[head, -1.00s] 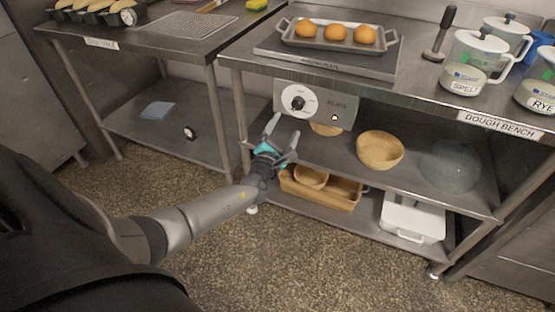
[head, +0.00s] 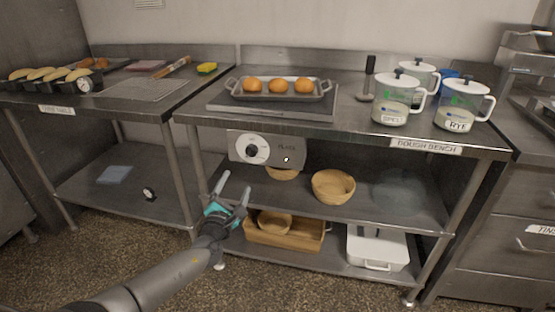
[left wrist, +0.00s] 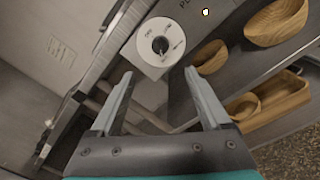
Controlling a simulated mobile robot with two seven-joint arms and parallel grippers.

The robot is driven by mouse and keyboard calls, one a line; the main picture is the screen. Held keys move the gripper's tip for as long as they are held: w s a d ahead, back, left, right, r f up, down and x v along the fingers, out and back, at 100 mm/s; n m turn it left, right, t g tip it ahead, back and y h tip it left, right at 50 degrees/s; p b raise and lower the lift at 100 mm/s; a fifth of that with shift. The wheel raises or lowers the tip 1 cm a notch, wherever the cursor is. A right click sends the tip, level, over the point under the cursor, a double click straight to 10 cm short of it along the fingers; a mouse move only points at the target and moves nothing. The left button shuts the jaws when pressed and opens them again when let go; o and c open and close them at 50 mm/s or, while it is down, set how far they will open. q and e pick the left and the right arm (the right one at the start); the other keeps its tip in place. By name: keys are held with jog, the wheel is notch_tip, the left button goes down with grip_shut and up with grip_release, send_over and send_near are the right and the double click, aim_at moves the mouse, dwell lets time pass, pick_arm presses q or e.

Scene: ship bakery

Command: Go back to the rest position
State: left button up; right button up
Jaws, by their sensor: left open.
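My left gripper (head: 229,189) is open and empty in the head view. It is in front of the dough bench, lower than the control panel and to the left of it. The left wrist view shows its two fingers (left wrist: 160,97) spread apart with nothing between them. Beyond them is the white dial (left wrist: 160,42) of the control panel, which also shows in the head view (head: 250,149). No contact with the bench can be made out. My right gripper is in neither view.
The dough bench (head: 350,125) carries a metal tray (head: 279,95) with three round buns and several labelled jars (head: 396,99). Its shelves hold wooden bowls (head: 333,186), a wooden box (head: 285,238) and a white bin (head: 377,246). Another table (head: 120,108) stands left. Speckled floor lies in front.

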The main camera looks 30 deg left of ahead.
pick_arm(q)
jog(key=s+d+f+n+g+p, duration=0.1)
jog(key=s+f+n+g, duration=0.2)
jog(key=s+f+n, duration=0.4)
jog(key=s+f+n+g, duration=0.3)
jog(key=f+n, duration=0.1)
jog(key=f, duration=0.5)
jog(key=s+d+f+n+g+p, duration=0.1)
jog(key=s+f+n+g, duration=0.2)
jog(key=s+f+n, duration=0.4)
jog(key=s+d+f+n+g+h, duration=0.1)
jog(key=s+d+f+n+g, duration=0.1)
jog(key=s+d+f+n, duration=0.2)
jog(key=s+d+f+n+g+h+p, duration=0.1)
jog(key=s+d+f+n, duration=0.4)
jog(key=s+n, duration=0.5)
jog(key=s+d+f+n+g+h, duration=0.2)
jog(key=s+f+n, duration=0.4)
jog(key=s, duration=0.7)
jog(key=shift+s+d+f+n+g+p, duration=0.2)
jog(key=shift+d+n+g+p, duration=0.3)
jog(key=shift+d, duration=0.75)
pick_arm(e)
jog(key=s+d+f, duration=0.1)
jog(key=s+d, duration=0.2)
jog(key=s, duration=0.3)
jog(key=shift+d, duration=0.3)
